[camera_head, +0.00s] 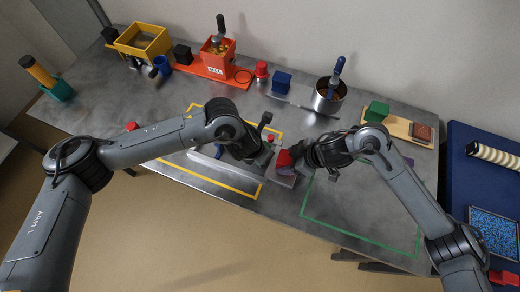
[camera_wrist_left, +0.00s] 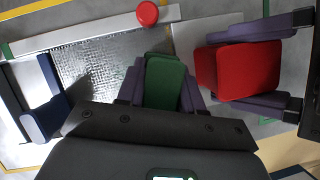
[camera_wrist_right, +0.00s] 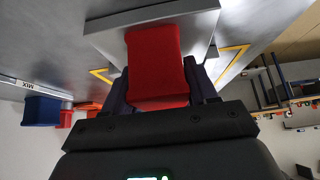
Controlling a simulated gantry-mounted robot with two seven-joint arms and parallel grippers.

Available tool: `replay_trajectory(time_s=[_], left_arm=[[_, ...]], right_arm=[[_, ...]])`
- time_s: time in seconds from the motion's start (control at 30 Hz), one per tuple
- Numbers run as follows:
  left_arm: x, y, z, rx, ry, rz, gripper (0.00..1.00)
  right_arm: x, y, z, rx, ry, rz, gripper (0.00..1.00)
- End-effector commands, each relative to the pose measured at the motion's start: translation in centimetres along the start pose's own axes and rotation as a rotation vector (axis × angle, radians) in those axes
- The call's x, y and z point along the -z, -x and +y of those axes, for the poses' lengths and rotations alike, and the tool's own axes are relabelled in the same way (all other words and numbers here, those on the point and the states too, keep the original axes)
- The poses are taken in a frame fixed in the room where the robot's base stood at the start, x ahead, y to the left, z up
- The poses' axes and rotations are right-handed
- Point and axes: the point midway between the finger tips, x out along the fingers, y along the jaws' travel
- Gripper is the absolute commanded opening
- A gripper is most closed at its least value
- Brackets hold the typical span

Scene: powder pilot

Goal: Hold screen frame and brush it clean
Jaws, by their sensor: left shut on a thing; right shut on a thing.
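The screen frame lies flat on the table in the yellow outline; its silvery mesh and pale rim (camera_wrist_left: 90,42) show in the left wrist view. My left gripper (camera_wrist_left: 165,82) is shut on the frame's green grip. A red block (camera_wrist_left: 236,70), seemingly the brush handle, is between the purple fingers of my right gripper (camera_head: 292,160), right of the green grip. In the right wrist view the red block (camera_wrist_right: 156,65) sits against a grey slab (camera_wrist_right: 150,20). Bristles are not visible, so I cannot tell whether they touch the mesh. My arms hide part of the frame in the head view.
An orange mill (camera_head: 218,62), a steel pot (camera_head: 329,96) with a blue-handled tool, and a yellow box frame (camera_head: 143,41) stand along the back. A green outline (camera_head: 360,240) marks mostly clear table at right. A blue side table (camera_head: 460,150) stands far right.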

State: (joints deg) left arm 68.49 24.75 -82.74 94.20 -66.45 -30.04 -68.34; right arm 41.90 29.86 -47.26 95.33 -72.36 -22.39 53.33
Motion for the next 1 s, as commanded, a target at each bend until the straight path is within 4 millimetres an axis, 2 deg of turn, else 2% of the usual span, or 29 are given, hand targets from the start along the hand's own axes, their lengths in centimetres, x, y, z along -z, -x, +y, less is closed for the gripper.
replay_trajectory(time_s=[0.27,1.0], left_arm=[[0.1,0.1,0.5,-0.001,0.002,-0.002,0.0],[1.7,0.1,4.8,-0.004,0.003,0.002,0.0]], right_arm=[[0.1,0.0,0.0,0.0,0.0,0.001,0.0],[0.0,0.1,0.0,0.0,0.0,0.0,0.0]])
